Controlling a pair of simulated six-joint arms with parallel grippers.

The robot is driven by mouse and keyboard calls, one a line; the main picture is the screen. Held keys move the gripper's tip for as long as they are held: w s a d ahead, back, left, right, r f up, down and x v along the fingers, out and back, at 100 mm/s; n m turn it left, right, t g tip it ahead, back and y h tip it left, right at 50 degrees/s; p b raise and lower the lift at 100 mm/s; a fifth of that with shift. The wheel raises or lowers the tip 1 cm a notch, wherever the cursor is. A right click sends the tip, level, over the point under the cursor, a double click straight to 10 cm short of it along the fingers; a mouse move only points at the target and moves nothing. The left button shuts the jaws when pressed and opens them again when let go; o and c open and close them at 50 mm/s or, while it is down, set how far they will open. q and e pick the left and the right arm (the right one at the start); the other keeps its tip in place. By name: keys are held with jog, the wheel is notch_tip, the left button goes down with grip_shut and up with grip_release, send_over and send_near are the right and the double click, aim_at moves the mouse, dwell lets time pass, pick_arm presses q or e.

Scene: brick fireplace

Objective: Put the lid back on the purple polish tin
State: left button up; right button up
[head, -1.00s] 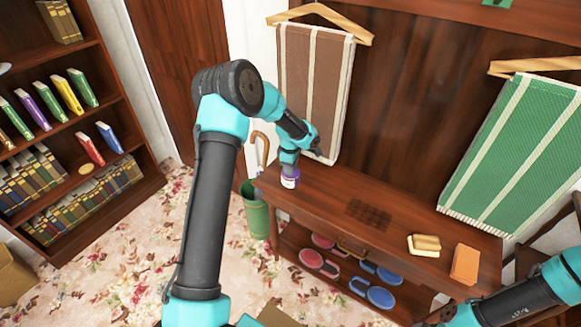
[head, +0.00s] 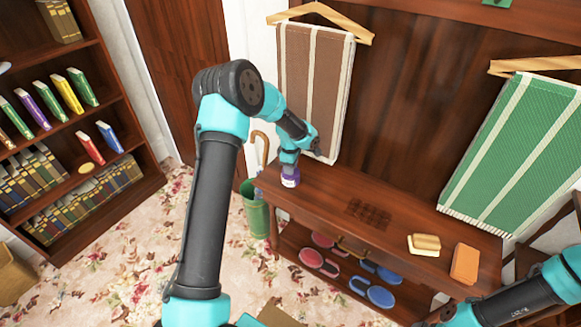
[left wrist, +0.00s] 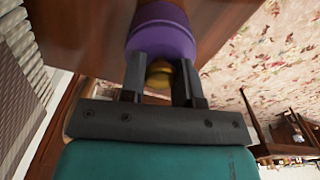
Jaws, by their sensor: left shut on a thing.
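The purple polish tin (head: 290,181) with a pale label stands upright at the left end of the wooden bench. My left gripper (head: 289,167) is right above it, pointing down. In the left wrist view my left gripper (left wrist: 160,88) is shut on the brass-coloured knob (left wrist: 159,74) of the purple lid (left wrist: 161,40). The lid is lined up with the tin, and I cannot tell whether a gap is left between them. My right arm enters at the lower right; its gripper (head: 432,320) is partly cut off by the bottom edge, its fingers unclear.
The bench (head: 330,205) also carries a dark grid-like patch (head: 368,213), a brush (head: 424,244) and an orange block (head: 465,264). Slippers (head: 372,291) lie on the shelf below. A green umbrella bin (head: 256,212) stands left of the bench. A brown towel (head: 313,90) hangs behind.

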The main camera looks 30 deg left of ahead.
pick_arm(q)
jog(key=o, duration=1)
jog(key=shift+o, duration=0.6)
jog(key=o, duration=0.4)
jog(key=shift+r, duration=0.15)
jog(key=shift+r, duration=3.4)
grip_shut()
